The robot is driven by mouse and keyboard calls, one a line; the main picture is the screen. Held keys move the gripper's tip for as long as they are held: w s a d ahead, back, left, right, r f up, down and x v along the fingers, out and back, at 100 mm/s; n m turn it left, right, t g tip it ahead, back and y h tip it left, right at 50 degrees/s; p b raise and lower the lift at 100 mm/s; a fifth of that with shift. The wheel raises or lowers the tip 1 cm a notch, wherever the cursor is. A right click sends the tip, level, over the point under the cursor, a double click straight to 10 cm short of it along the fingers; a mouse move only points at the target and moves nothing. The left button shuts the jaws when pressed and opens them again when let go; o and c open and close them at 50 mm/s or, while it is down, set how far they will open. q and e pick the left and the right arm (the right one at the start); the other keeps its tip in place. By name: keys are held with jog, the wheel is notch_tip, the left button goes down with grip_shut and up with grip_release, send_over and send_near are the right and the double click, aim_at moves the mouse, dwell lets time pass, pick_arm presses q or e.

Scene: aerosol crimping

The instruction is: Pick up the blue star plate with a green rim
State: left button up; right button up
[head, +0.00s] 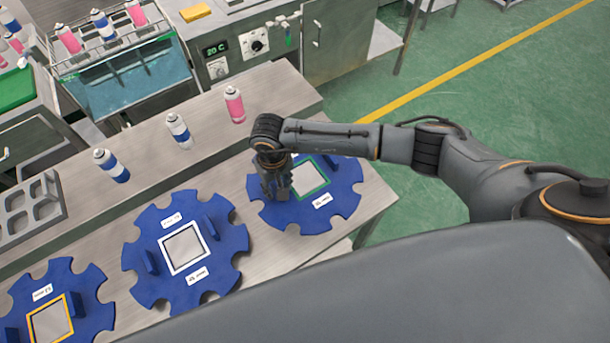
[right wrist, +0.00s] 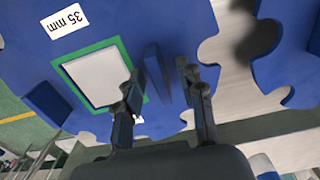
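The blue star plate with a green rim (head: 345,177) lies flat on the table at the right end of the row of plates. In the right wrist view the plate (right wrist: 120,20) shows its green square frame, a "35 mm" label and two upright blue tabs. My right gripper (head: 275,192) is over the plate's left side and hides part of it. Its two fingers are apart, one on each side of the near upright tab (right wrist: 157,75), with visible gaps in that view (right wrist: 160,74). Whether the fingertips are below the tab's top, I cannot tell. My left gripper is not in view.
A blue plate with a white rim (head: 140,262) and one with a yellow rim (head: 90,290) lie to the left. Spray cans stand behind, including a pink one (head: 235,105) and a blue-white one (head: 179,131). A grey tray (head: 50,200) is at far left.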

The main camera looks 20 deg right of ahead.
grip_shut()
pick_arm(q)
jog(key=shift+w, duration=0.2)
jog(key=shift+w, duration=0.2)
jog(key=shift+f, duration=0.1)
pick_arm(e)
jog(key=shift+r, duration=0.15)
